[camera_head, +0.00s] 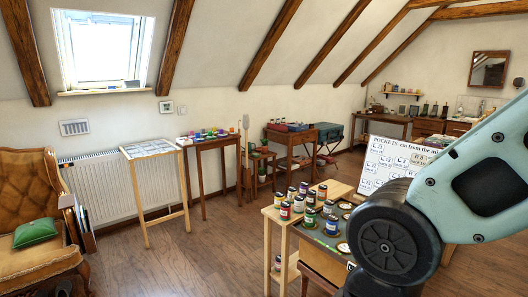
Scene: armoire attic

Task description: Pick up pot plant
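A small dark object (518,83) at the far right edge, by the sink wall, is too small to identify. My gripper is not in view. Only links of my arm show, large at the right, and they hide part of the near table and the floor behind it.
A small table with several paint cans (332,226) stands in front of my arm, with a lettered white board (390,163) behind it. An armchair (30,262) with a green cushion (35,231) is at left. Side tables line the wall. The wooden floor (205,250) between is clear.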

